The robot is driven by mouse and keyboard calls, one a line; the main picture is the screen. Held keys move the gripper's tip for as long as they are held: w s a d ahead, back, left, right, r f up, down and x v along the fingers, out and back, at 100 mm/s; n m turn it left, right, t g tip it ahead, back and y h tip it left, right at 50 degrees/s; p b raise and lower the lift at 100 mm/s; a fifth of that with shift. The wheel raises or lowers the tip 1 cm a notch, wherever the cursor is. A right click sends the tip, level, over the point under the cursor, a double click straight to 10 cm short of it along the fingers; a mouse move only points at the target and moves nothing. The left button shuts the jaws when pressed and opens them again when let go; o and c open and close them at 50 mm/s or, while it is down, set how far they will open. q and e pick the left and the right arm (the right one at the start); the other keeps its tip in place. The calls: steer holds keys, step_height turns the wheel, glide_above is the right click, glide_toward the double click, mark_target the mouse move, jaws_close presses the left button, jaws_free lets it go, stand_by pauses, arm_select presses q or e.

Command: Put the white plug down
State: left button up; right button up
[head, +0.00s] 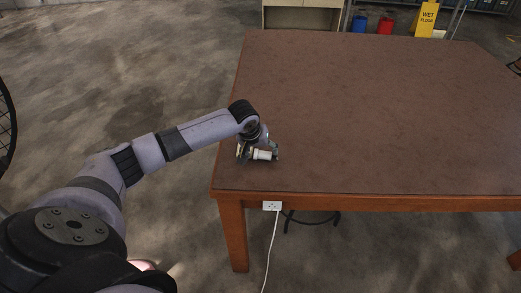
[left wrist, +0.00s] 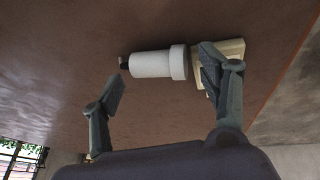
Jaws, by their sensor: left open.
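The white plug (head: 263,155) lies on its side on the brown table (head: 350,110), near the table's front left corner. It also shows in the left wrist view (left wrist: 152,64) as a white cylinder with a wider collar and a dark tip pointing left. My left gripper (head: 259,151) is over that corner, right at the plug. In the left wrist view its two fingers (left wrist: 162,66) are spread, one near each end of the plug. Whether either finger touches the plug, I cannot tell. My right gripper is not in view.
A pale block (left wrist: 232,50) is partly hidden behind the right finger in the left wrist view. A white socket (head: 271,205) with a cord is on the table's front edge. The rest of the tabletop is clear. A yellow sign (head: 427,19) stands behind the table.

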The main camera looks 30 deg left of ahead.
arm_select(q)
steer(key=shift+s+r, duration=0.1)
steer(key=shift+r, duration=0.45)
steer(key=v, duration=1.1)
steer(key=shift+s, duration=0.1)
